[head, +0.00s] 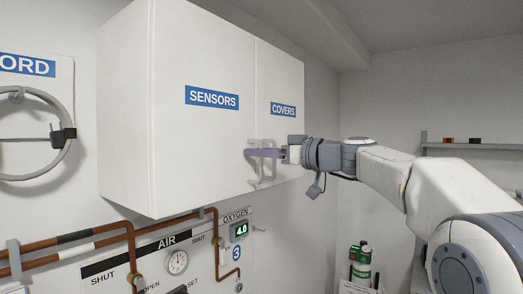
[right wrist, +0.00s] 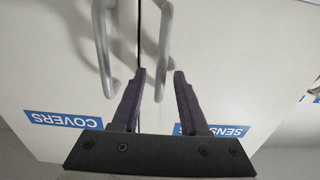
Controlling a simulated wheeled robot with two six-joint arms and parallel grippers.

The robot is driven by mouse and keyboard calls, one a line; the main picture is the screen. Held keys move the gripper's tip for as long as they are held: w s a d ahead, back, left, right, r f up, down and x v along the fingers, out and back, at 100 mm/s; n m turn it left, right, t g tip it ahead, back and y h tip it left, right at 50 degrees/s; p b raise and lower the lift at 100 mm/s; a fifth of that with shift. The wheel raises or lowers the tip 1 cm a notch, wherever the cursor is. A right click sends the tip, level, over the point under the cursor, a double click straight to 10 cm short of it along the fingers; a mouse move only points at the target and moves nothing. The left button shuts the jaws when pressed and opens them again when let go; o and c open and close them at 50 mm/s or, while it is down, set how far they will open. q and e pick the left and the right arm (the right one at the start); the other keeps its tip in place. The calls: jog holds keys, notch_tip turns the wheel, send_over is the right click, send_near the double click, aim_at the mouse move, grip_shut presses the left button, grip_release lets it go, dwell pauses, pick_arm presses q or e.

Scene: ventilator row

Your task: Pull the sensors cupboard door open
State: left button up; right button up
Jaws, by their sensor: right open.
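The white sensors cupboard door (head: 190,135) carries a blue SENSORS label (head: 212,98) and looks shut, flush with the covers door (head: 285,85) beside it. Its grey handle (right wrist: 166,40) is a vertical bar near the seam between the doors. My right gripper (head: 252,153) reaches in from the right in front of the handles. In the right wrist view its dark purple fingers (right wrist: 160,72) are open, with the lower end of the sensors handle showing between them. I cannot tell whether they touch it. My left gripper is not in view.
The covers handle (right wrist: 103,45) stands close beside the sensors handle, just outside the fingers. Copper pipes, an air gauge (head: 177,262) and an oxygen display (head: 240,230) are on the wall below. A shelf (head: 475,147) is at the right. Space left of the gripper before the door is clear.

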grip_shut()
dwell(1.4)
